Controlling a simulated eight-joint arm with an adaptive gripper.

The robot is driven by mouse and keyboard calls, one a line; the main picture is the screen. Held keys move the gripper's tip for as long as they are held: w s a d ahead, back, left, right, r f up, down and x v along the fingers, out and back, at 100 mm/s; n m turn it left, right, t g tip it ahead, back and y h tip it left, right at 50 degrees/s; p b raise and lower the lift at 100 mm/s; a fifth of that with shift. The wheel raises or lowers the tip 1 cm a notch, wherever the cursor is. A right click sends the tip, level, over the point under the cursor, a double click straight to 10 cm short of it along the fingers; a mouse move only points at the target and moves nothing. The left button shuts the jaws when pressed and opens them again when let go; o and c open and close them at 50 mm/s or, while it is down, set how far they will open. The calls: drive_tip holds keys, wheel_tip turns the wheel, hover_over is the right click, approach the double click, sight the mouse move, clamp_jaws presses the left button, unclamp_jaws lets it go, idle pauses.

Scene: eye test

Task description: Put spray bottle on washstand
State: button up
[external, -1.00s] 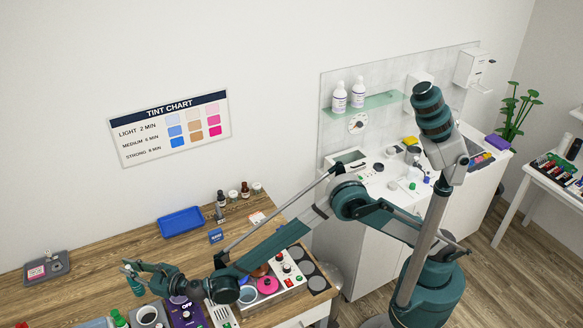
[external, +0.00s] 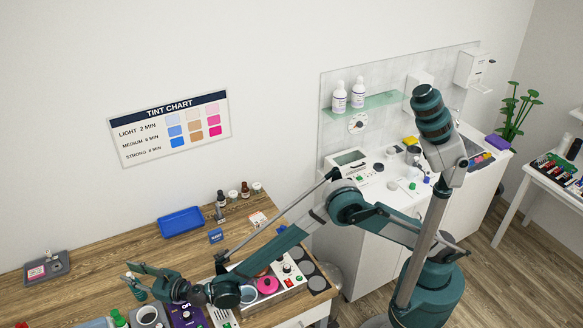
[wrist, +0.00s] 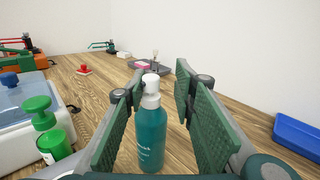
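The spray bottle (wrist: 151,138) is teal with a white top and stands upright on the wooden table. My gripper (wrist: 160,86) is open, with one green-padded finger on each side of the bottle in the wrist view. The bottle looks closer to the left finger, and a gap shows on the right; I cannot tell whether it touches. In the external view the bottle (external: 137,292) is partly hidden by my gripper (external: 135,272) at the table's left front. A white cabinet (external: 345,262), apparently the washstand, stands at the back right, with several small items on top, partly behind my arm.
A purple device (external: 186,315) and a white cup (external: 147,316) are near my gripper. Green-topped containers (wrist: 40,112) stand left of the bottle. A grey tray (external: 47,268) is at far left.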

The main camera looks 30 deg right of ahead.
drive_tip(key=shift+r, duration=0.1)
drive_tip(key=shift+s+d, duration=0.4)
drive_tip(key=p+v, duration=0.1)
drive_tip(key=v, duration=1)
drive_tip(key=shift+p, duration=0.35)
drive_tip(key=shift+w, duration=0.1)
idle(0.4)
